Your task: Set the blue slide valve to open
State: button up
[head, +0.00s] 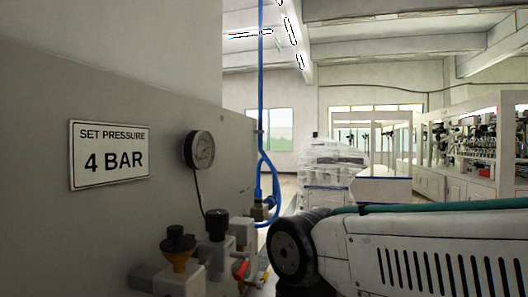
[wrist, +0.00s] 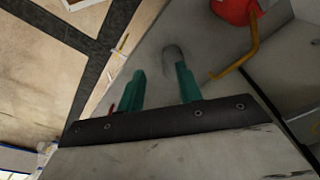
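In the head view, a small blue fitting (head: 269,202) sits at the lower end of the blue hose, beyond the grey panel's right edge. I cannot tell for sure whether it is the blue slide valve, and its setting is too small to read. My gripper (wrist: 160,70) shows in the wrist view with two green fingers apart and nothing held between them. A blurred grey rounded thing lies just beyond the right fingertip. No blue valve shows in the wrist view. The gripper's fingers are not visible in the head view, where my white arm fills the lower right.
The grey panel (head: 100,220) carries a "4 BAR" sign (head: 110,155) and a gauge (head: 200,150). Black-knobbed fittings (head: 178,243) and a red lever (head: 242,269) stand low beside it. The wrist view shows a red part (wrist: 234,10) and a yellow hooked bar (wrist: 246,50) at upper right.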

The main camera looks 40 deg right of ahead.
aim_at(272, 200)
jog(key=z, duration=0.05)
jog(key=k, duration=0.55)
jog(key=z, duration=0.75)
jog(key=i, duration=0.9)
jog(key=u, duration=0.25)
